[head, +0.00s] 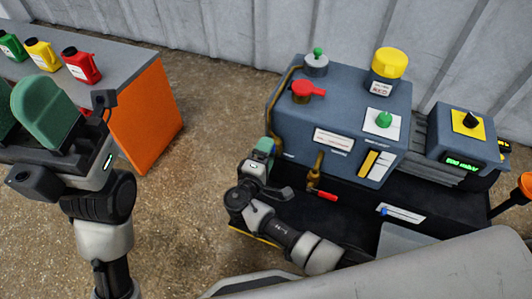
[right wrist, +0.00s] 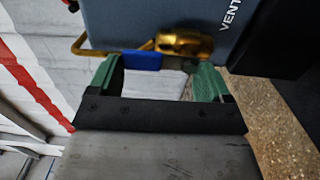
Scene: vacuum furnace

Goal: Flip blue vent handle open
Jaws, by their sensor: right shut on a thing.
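The blue vent handle (right wrist: 140,61) is a short blue lever beside the brass valve (right wrist: 185,43), under the word VENT on the furnace side. My right gripper (right wrist: 155,72) has its green fingers on either side of the handle and is shut on it. In the head view my right gripper (head: 262,149) is at the left side of the blue-grey furnace (head: 330,105), and the blue handle is hidden there. My left gripper (head: 18,122) is at the left edge, partly cut off, its green fingers apart and empty.
A brass valve with a red handle (head: 322,194) sits on the furnace front, close to my right arm. A grey and orange bench (head: 150,115) at the left holds green, yellow and red bottles (head: 82,66). Bare floor lies between bench and furnace.

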